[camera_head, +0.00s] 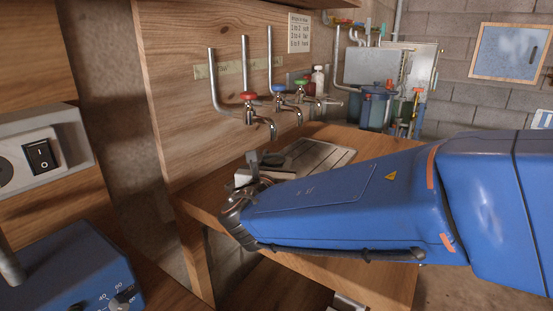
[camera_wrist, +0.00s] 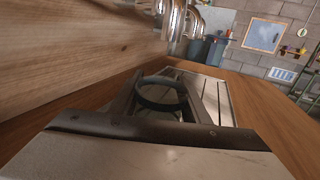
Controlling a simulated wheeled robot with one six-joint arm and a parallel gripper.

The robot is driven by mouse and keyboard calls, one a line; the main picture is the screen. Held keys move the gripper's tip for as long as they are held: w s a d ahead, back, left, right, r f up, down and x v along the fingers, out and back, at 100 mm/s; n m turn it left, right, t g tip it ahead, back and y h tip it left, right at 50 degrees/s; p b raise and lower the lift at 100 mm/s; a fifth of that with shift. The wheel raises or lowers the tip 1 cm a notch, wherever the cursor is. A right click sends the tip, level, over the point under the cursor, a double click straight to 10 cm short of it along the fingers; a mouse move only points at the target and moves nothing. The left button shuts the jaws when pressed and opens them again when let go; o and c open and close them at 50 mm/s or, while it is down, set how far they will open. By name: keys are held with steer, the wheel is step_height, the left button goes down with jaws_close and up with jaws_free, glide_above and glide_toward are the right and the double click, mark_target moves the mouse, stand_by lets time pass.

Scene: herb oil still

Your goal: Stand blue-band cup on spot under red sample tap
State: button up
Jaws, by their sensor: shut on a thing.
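My gripper (camera_wrist: 160,99) reaches over the wooden bench and is shut on a round cup (camera_wrist: 158,81) with a dark bluish rim, seen from above between the two fingers. In the head view my gripper (camera_head: 262,164) is low, in front of and below the taps; the cup is not clearly seen there. The red sample tap (camera_head: 249,96) is the leftmost of three on the wooden back panel, its metal spout bending down. The spot under it cannot be made out. Metal spouts (camera_wrist: 176,22) show at the top of the wrist view.
The blue tap (camera_head: 278,88) and green tap (camera_head: 300,83) are to the right of the red one. A grooved drain tray (camera_head: 325,154) lies on the bench (camera_head: 190,197), beyond my gripper. The wooden panel (camera_head: 175,110) rises close on the left. A blue vessel (camera_head: 375,105) stands farther back.

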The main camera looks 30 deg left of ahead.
steer(key=shift+f, duration=0.1)
steer(key=o, duration=1.1)
steer(key=shift+s, duration=0.25)
steer(key=v, duration=1.1)
steer(key=shift+s+d, duration=0.15)
steer(key=shift+s, duration=0.1)
